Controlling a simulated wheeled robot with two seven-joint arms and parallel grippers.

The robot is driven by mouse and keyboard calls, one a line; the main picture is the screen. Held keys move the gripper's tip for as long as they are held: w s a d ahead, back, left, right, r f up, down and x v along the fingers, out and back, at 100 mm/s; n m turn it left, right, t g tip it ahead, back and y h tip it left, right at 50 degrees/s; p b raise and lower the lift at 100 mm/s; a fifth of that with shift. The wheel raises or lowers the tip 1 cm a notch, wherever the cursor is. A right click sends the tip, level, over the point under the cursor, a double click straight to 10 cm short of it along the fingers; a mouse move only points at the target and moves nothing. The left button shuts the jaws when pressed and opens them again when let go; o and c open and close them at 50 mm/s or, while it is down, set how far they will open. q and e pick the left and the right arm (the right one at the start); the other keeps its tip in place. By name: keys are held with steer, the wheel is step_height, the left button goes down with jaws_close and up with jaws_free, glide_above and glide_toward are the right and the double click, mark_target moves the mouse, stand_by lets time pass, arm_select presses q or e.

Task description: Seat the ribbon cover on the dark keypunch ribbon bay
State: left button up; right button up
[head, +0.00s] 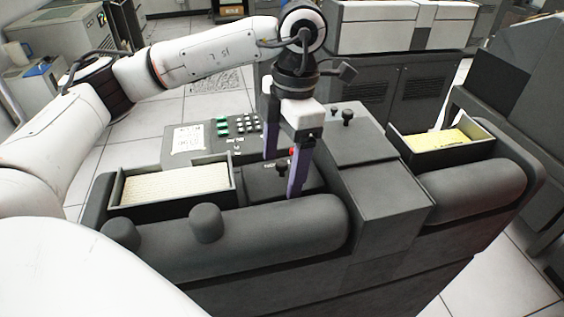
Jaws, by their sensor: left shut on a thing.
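The ribbon cover (263,181) looks like a flat dark plate with a small round knob on top. It lies at or just over the ribbon bay of the dark keypunch (270,235), right of the left card tray. My left gripper (282,177) reaches down from above, its two purple-sided fingers shut on the cover at the knob. The fingers hide part of the cover. I cannot tell whether the cover rests flush or hangs slightly above the bay, whose opening is hidden. My right gripper is not in view.
A card tray (120,196) with pale cards stands left of the cover. A keyboard panel (205,138) lies behind. A raised block (375,190) with two black knobs behind it stands close on the right. Another tray (408,152) with yellow cards is farther right.

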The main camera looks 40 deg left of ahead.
mark_target(282, 163)
arm_select(q)
steer(key=shift+s+f, duration=0.1)
steer(key=shift+f, duration=0.15)
steer(key=shift+c, duration=0.5)
steer(key=o, duration=1.3)
steer(key=shift+d+r, duration=0.1)
steer(key=shift+r+p, duration=0.55)
steer(key=shift+r, duration=0.2)
steer(key=shift+r+p, duration=2.6)
steer(key=shift+r, duration=1.2)
steer(key=shift+f, duration=0.1)
